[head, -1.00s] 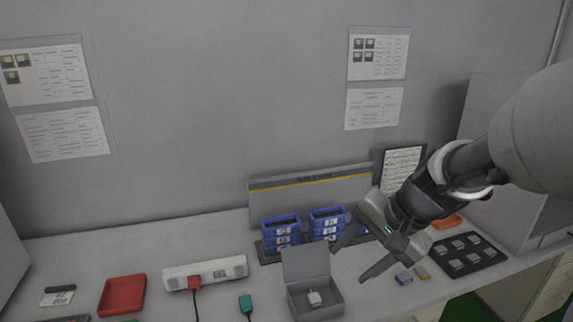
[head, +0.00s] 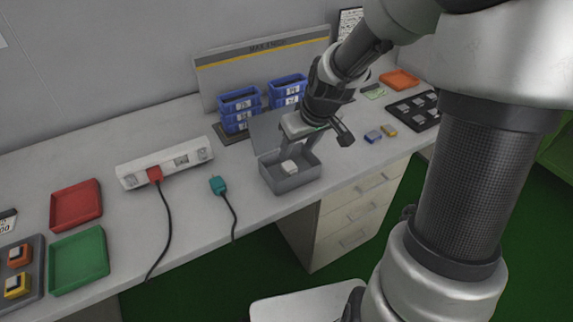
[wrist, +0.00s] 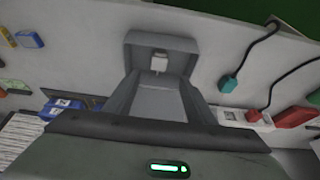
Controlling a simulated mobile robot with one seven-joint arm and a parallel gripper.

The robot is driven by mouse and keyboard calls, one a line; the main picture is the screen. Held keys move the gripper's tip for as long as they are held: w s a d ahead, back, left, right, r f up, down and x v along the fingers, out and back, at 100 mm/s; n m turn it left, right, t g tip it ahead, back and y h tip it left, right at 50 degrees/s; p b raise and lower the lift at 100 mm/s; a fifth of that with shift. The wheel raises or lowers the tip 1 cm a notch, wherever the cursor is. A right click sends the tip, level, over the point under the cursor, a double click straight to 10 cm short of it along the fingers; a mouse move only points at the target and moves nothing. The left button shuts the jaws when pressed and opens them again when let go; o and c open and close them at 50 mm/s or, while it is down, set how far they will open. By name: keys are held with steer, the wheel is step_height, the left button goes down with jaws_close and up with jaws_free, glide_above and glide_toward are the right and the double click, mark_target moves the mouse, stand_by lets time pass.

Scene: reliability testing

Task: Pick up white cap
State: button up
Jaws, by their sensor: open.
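The white cap (head: 289,167) is a small white block inside the open grey box (head: 293,184) on the bench. In the wrist view the white cap (wrist: 159,62) lies near the box's far wall, beyond the fingertips. My gripper (head: 298,152) is open and empty, above the box with its fingers pointing down toward the cap. In the wrist view my gripper (wrist: 160,82) has a finger on each side of the box's middle, with a clear gap between them. The raised lid is partly hidden behind my gripper.
Stacked blue bins (head: 240,108) stand behind the box. A teal plug (head: 218,185) with a cable lies left of it, near a white power strip (head: 166,162). Small blue (head: 373,136) and yellow blocks lie to the right. Red (head: 76,205) and green (head: 79,260) trays are further left.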

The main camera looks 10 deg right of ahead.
mark_target(290, 166)
steer(key=b+x, duration=0.3)
steer(key=x, duration=0.7)
steer(key=shift+s+d, duration=0.1)
steer(key=shift+r, duration=0.1)
steer(key=c, duration=1.2)
steer(key=shift+o, duration=0.2)
step_height(290, 166, up, 10)
steer(key=p, duration=0.3)
